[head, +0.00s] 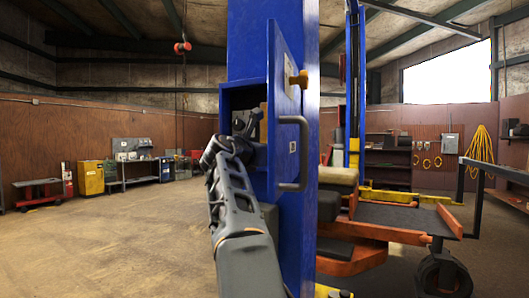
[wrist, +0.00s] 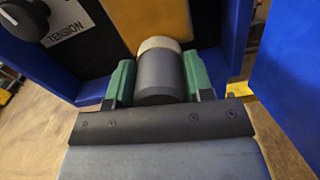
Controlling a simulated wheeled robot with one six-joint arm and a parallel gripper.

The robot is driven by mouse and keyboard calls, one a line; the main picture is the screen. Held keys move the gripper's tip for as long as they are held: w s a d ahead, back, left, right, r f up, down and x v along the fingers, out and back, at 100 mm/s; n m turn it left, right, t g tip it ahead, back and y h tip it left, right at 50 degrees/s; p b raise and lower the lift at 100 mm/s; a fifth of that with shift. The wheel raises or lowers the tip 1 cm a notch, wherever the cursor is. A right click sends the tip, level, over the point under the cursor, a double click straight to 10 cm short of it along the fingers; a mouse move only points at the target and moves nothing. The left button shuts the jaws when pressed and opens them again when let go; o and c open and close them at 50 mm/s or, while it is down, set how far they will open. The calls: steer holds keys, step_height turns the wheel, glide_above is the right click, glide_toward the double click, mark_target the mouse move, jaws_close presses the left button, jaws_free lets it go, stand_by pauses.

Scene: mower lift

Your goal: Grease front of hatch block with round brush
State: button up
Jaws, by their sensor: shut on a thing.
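In the wrist view my gripper (wrist: 160,82) has its green fingers shut on the round brush (wrist: 160,75), a dark grey cylinder with a pale beige end. The beige end points away from me at the lower edge of the tan-yellow hatch block (wrist: 150,20). It meets the block in the picture; I cannot tell whether they touch. In the head view my arm reaches into the open hatch (head: 226,98) of the blue column, and my gripper is largely hidden there. I cannot make out grease on the block.
The open blue hatch door (head: 290,110) has a grey handle (head: 295,150) and stands right of my arm. An orange lift platform (head: 385,225) stands at right.

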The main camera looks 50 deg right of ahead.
steer(key=shift+b+v, duration=0.6)
steer(key=shift+v, duration=2.3)
steer(key=shift+r, duration=0.1)
steer(key=v, duration=0.3)
step_height(320, 180, up, 11)
steer(key=s+d+p, duration=0.2)
steer(key=p, duration=0.9)
steer(key=shift+w+f+p+x, duration=0.1)
steer(key=shift+f+p+x, duration=0.1)
steer(key=shift+x, duration=0.7)
steer(key=shift+w+f+p+x, duration=0.1)
steer(key=shift+p+x, duration=0.05)
steer(key=shift+x, duration=0.8)
steer(key=shift+f+p+x, duration=0.15)
steer(key=shift+p+x, duration=0.05)
steer(key=shift+x, duration=0.7)
